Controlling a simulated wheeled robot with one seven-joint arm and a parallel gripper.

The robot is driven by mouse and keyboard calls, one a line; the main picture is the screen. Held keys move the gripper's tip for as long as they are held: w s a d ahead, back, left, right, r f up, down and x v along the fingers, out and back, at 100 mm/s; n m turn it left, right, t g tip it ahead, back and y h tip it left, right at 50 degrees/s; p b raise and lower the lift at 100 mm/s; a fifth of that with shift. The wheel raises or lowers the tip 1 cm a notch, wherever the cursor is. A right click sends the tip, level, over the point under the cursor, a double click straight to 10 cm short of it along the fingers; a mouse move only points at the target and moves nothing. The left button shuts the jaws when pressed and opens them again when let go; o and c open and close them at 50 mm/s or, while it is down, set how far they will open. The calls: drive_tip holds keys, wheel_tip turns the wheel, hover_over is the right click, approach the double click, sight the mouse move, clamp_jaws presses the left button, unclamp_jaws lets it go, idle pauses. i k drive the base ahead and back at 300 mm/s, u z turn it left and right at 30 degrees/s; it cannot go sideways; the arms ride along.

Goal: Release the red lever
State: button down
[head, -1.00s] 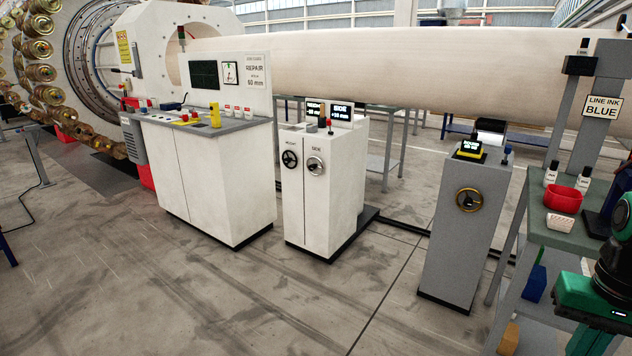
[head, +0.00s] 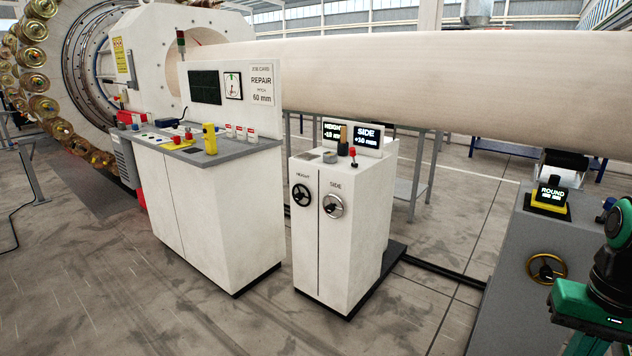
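A small red-topped lever (head: 352,154) stands upright on top of the white two-wheel cabinet (head: 335,235), in front of its displays. It is small, and I cannot tell how it is latched. Another red knob (head: 188,138) stands on the grey top of the control console to the left; I cannot tell whether it is a lever. Green and black parts of my own arm show at the right edge. My gripper's fingers are not in view. Nothing of mine touches the cabinet or the console.
The control console (head: 205,215) stands left of the cabinet, with a narrow gap between. A grey pedestal (head: 520,270) with a yellow handwheel (head: 546,268) stands at right, near my arm. The long pale tube (head: 440,85) runs behind. The floor in front is clear.

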sight(353, 149)
drive_tip(key=u, duration=0.3)
drive_tip(key=i, duration=1.5)
drive_tip(key=u, duration=0.35)
